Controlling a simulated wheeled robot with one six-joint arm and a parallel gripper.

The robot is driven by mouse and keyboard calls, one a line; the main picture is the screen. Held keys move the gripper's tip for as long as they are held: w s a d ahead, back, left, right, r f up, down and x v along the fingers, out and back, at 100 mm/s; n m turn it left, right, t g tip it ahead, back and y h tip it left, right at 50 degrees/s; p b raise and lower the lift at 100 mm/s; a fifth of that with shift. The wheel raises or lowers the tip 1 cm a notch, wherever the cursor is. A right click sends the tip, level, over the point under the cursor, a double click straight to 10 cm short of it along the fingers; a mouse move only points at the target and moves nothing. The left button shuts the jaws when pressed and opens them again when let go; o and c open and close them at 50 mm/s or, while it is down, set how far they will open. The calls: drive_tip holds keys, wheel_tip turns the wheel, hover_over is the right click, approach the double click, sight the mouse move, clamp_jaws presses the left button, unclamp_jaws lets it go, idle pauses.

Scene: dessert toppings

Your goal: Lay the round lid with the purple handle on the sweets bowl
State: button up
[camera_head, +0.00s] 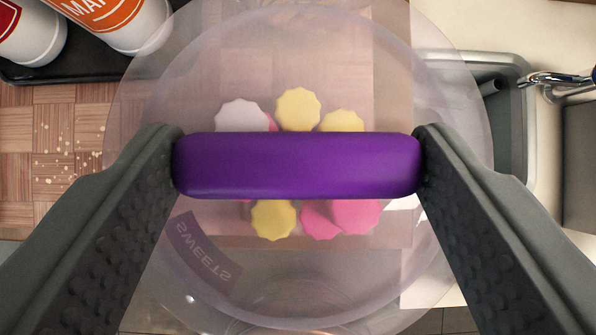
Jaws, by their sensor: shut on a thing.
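My gripper (298,165) is shut on the purple handle (298,178) of the round clear lid (455,130), with one finger at each end of the handle. The lid is see-through and fills the middle of the view. The sweets bowl (205,246) shows through it, with a purple label reading "SWEETS". Several yellow, pink and white sweets (298,108) lie in the bowl below the handle. I cannot tell whether the lid touches the bowl's rim.
White bottles (115,20) with red and orange labels stand in a dark tray (85,70) at the upper left. A grey sink (512,130) with a metal tap (556,82) is at the right. Pale crumbs (52,160) lie on the wooden surface at the left.

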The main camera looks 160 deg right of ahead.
drive_tip(key=shift+f, duration=0.65)
idle(0.8)
drive_tip(key=o, duration=1.1)
drive_tip(key=shift+r, duration=3.55)
